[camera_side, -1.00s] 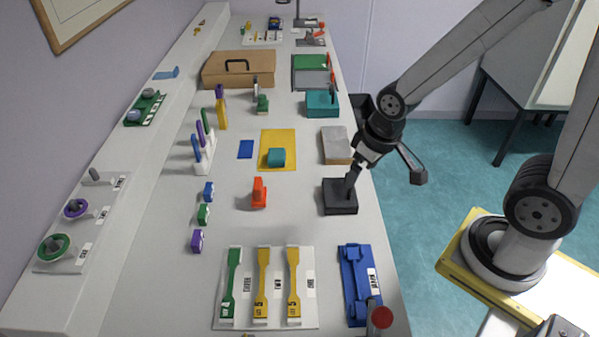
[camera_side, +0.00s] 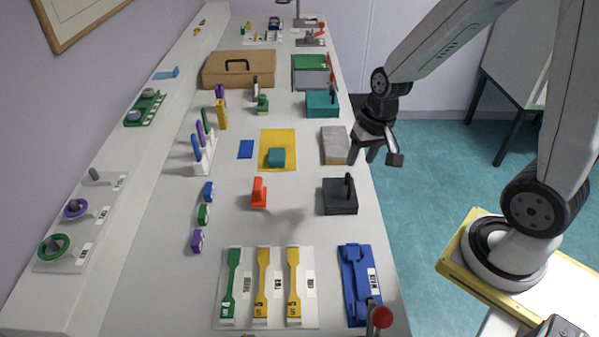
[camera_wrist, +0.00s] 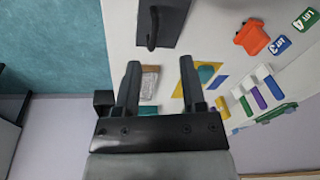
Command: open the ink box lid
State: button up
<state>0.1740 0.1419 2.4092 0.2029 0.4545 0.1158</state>
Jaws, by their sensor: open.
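No label names the ink box, so I cannot tell for certain which it is. A low black box (camera_side: 340,197) with an upright post on top stands at the table's right edge; it appears closed. It also shows at the top of the wrist view (camera_wrist: 172,12), with its curved post pointing toward my fingers. A teal box (camera_side: 321,104) with a dark upright handle stands farther back. My gripper (camera_side: 363,154) is open and empty, in the air beyond the black box, near a grey-and-wood block (camera_side: 335,146). Its fingers also show in the wrist view (camera_wrist: 158,66).
An orange stamp-like piece (camera_side: 259,193) stands left of the black box. A teal block (camera_side: 276,157) sits on a yellow mat (camera_side: 284,137). A blue fixture (camera_side: 357,285) and a specimen board (camera_side: 272,326) lie in front. Bare table surrounds the orange piece.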

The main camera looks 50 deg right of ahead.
aim_at(350, 177)
jog(key=d+m, duration=0.1)
jog(key=w+d+m, duration=0.2)
jog(key=shift+f+m+y, duration=0.35)
jog(key=shift+m+y, duration=0.05)
jog(key=shift+f, duration=0.1)
jog(key=shift+x, duration=3.75)
jog(key=shift+f, duration=0.1)
grip_shut()
